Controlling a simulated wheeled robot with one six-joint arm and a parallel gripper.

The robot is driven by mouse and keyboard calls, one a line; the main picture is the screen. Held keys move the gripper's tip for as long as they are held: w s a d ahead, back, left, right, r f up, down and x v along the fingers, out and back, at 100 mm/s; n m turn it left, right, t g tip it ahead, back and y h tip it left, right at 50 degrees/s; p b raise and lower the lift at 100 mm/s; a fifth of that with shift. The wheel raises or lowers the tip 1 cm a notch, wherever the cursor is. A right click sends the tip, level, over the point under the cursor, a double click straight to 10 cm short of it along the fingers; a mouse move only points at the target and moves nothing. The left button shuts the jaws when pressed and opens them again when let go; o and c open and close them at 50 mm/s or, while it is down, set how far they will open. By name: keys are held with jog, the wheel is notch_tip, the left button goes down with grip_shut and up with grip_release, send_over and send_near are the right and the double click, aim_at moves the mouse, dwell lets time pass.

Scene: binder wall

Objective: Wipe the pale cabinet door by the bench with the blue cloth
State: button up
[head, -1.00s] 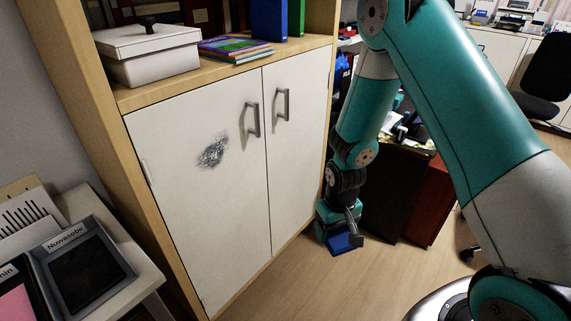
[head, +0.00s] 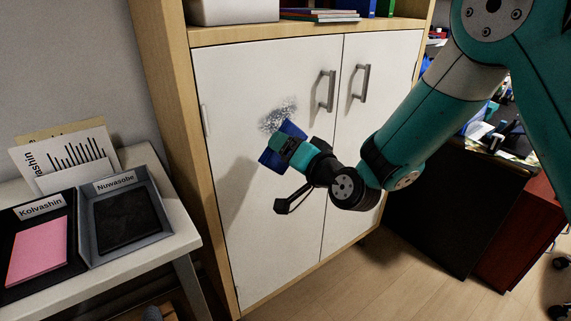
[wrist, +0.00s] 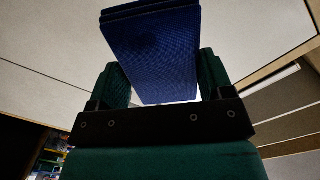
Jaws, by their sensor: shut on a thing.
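The pale cabinet door (head: 240,200) is the left of two white doors. A dark speckled smudge (head: 279,113) shows on it, left of its handle. My gripper (head: 287,145) is shut on the blue cloth (head: 270,158), at the door just below the smudge. The cloth covers the area under the smudge's lower edge. In the wrist view the folded cloth (wrist: 155,50) stands between the two green fingers, with the pale door (wrist: 50,40) behind it. I cannot tell whether the cloth touches the door.
The bench (head: 180,245) at the left bears a tray marked Nuwasobe (head: 160,225) and one marked Kolvashin (head: 70,225) with a pink pad. The right door (head: 365,130) has its own handle. A box (head: 233,10) and books stand on the shelf above. Dark furniture stands at the right.

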aim_at(259, 127)
jog(key=shift+s+a+r+t, duration=0.1)
jog(key=shift+a+r+t, duration=0.2)
jog(key=shift+a+r, duration=0.25)
jog(key=shift+r, duration=0.15)
jog(key=shift+w+a+r+p, duration=0.2)
jog(key=shift+w+p, duration=0.15)
jog(key=shift+p, duration=0.35)
jog(key=shift+f+p+x, duration=0.15)
jog(key=shift+p+x, duration=1.05)
jog(key=shift+x, duration=0.05)
jog(key=shift+f+p+x, duration=0.15)
jog(key=shift+p+x, duration=1)
jog(key=shift+x, duration=0.1)
jog(key=shift+p+x, duration=0.75)
jog(key=shift+x, duration=0.2)
